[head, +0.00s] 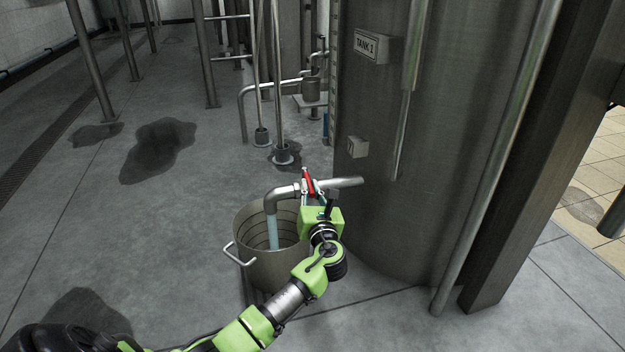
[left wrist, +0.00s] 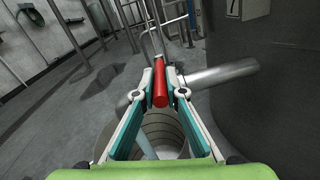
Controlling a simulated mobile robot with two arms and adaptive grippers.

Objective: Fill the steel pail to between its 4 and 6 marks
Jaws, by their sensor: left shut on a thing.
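The steel pail (head: 262,270) stands upright on the floor under a bent pipe spout (head: 281,194), its wire handle hanging at the left. A bluish stream of liquid (head: 272,232) runs from the spout into it. Ring lines show on its inner wall; their numbers and the liquid level cannot be read. My left gripper (head: 312,194) is shut on the red valve handle (head: 308,181), just above the pail's right rim. In the left wrist view the red handle (left wrist: 160,86) sits between the fingertips, with the pail's ringed inside (left wrist: 168,130) below. My right gripper is out of view.
The large tank (head: 440,150) labelled TANK 2 (head: 370,45) rises right of the pail, with the spout pipe joining it. Pipes and thin posts (head: 277,90) stand behind. Dark wet patches (head: 160,148) lie on the open floor at left.

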